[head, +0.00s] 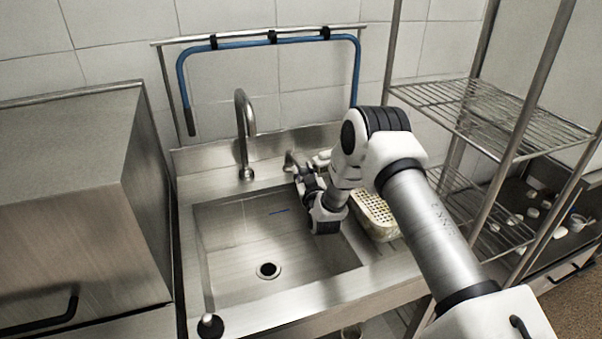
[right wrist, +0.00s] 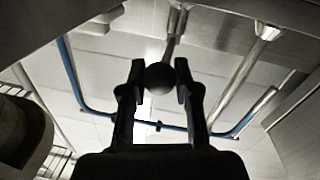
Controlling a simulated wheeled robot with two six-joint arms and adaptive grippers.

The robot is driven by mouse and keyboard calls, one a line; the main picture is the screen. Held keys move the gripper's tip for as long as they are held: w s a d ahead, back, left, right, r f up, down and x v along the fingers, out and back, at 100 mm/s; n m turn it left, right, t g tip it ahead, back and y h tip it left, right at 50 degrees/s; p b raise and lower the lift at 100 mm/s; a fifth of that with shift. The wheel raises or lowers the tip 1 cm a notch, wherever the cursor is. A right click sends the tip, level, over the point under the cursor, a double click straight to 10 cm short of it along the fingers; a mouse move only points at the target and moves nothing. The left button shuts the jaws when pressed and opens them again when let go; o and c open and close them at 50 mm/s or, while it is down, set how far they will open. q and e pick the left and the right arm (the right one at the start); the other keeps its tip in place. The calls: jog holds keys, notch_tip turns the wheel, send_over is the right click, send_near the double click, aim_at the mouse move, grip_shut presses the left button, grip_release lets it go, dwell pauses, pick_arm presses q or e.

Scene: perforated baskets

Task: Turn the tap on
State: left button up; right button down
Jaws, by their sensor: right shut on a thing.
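The metal tap (head: 243,135) with a curved spout stands upright at the back of the sink. To its right, a small metal tap lever (head: 289,160) rises from the sink's back ledge. My right gripper (head: 299,172) is at this lever, its fingers partly hidden by my own wrist. In the right wrist view, the two fingers close on either side of a dark round knob (right wrist: 160,78) at the end of the lever. No water shows from the spout. My left gripper is not in view.
The steel sink (head: 230,238) has an empty basin with a drain (head: 268,270). A perforated basket (head: 374,214) sits right of the basin, close to my right arm. A wire shelf rack (head: 490,115) stands at the right, and a steel cabinet (head: 65,190) at the left.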

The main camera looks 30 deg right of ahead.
jog(key=shift+d+y, duration=0.25)
jog(key=shift+y, duration=0.05)
jog(key=c, duration=0.8)
grip_release()
jog(key=shift+f, duration=0.1)
jog(key=v, duration=1.2)
